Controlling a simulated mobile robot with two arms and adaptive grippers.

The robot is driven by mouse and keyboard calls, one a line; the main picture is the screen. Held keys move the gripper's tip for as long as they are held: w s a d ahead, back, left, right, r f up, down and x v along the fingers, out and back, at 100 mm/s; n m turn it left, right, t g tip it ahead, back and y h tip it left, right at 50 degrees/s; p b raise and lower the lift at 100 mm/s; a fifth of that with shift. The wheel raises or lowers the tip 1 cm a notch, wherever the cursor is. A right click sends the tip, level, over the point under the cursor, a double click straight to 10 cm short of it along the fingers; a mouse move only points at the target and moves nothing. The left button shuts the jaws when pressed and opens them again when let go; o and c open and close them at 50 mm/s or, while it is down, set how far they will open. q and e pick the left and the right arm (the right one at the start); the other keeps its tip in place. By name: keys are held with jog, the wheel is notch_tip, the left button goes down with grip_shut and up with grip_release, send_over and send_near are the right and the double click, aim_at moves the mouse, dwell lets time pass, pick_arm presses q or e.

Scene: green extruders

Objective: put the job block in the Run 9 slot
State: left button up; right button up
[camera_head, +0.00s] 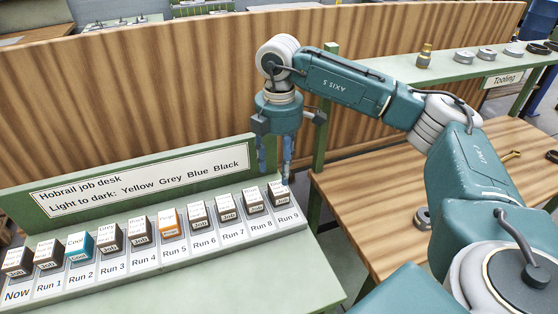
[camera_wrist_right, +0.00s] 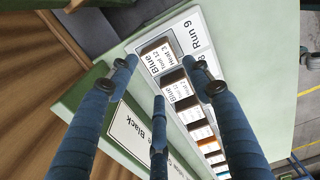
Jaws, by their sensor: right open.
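A dark brown job block (camera_head: 280,194) with a white top label stands at the Run 9 slot, the right end of the rail. In the right wrist view this block (camera_wrist_right: 158,56) reads "Blue" and sits beside the "Run 9" label (camera_wrist_right: 195,34). My right gripper (camera_head: 276,172) points down just above and behind this block, with its blue fingers spread. In the wrist view the fingertips (camera_wrist_right: 165,77) are apart, on either side of the block's near end, holding nothing. Whether a finger touches the block cannot be told. My left gripper is out of view.
The rail (camera_head: 190,252) holds a full row of blocks from Now to Run 8, including a blue "Cool" block (camera_head: 79,247) and an orange one (camera_head: 170,222). A green sign board (camera_head: 140,180) stands behind. A tooling shelf (camera_head: 450,68) is at the back right.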

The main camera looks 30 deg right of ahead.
notch_tip(320, 180, up, 4)
jog(key=shift+f+b, duration=0.25)
jog(key=shift+b, duration=0.05)
dwell(0.3)
